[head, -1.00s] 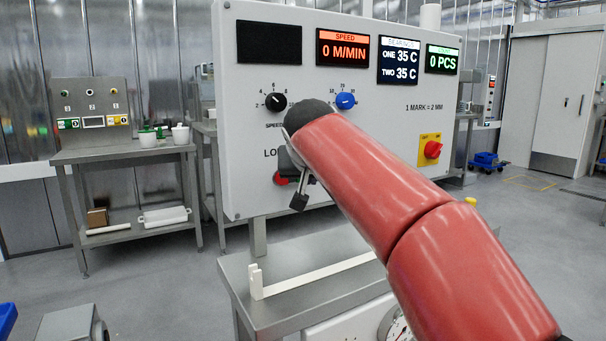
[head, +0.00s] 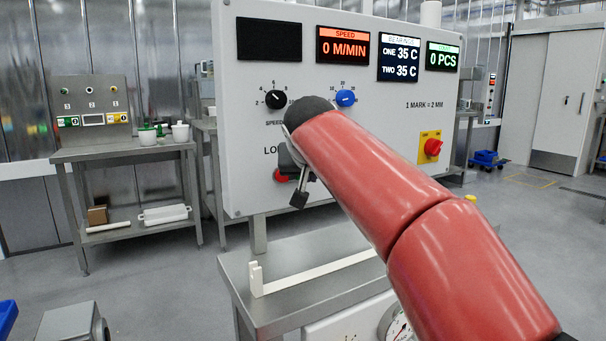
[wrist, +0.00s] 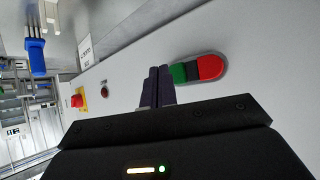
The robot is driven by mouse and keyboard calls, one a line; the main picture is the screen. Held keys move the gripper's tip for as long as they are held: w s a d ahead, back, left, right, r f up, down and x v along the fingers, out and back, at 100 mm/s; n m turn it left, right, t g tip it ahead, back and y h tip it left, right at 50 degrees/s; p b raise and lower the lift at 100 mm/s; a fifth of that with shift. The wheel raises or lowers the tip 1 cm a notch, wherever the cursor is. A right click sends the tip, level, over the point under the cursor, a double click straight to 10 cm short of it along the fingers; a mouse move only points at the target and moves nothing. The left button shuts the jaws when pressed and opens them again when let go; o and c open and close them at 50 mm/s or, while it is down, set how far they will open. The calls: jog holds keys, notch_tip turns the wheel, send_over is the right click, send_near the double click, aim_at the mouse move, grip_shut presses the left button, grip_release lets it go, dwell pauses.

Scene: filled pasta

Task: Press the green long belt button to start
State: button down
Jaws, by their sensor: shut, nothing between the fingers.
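The belt button is an oblong plate on the white control panel (head: 370,125). In the wrist view it has a green part (wrist: 178,73), a black middle and a red part (wrist: 208,67). In the head view its red end (head: 281,175) shows beside my gripper, and the green part is hidden behind my arm. My gripper (wrist: 155,72) is shut and empty. Its fingertips are close beside the green part in the wrist view; I cannot tell whether they touch it or the panel. The speed display (head: 343,43) reads 0 M/MIN.
A black knob (head: 276,99) and a blue knob (head: 345,98) are above my gripper. A red switch on a yellow plate (head: 431,147) is to the right. A steel table (head: 285,310) with a white rail (head: 315,273) is below the panel.

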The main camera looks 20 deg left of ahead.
jog(key=shift+w+a, duration=0.1)
dwell(0.7)
jog(key=shift+w+a+p, duration=0.2)
jog(key=shift+a+p, duration=0.05)
jog(key=shift+p, duration=0.15)
jog(key=shift+w+a, duration=0.25)
jog(key=shift+a, duration=0.05)
dwell(0.7)
jog(key=shift+s+d, duration=0.1)
jog(key=shift+s+d+b, duration=0.4)
jog(key=shift+d+b, duration=0.15)
jog(key=shift+b, duration=0.05)
jog(key=shift+s+d+b, duration=1.55)
jog(key=shift+s+d, duration=0.1)
jog(key=shift+d, duration=0.25)
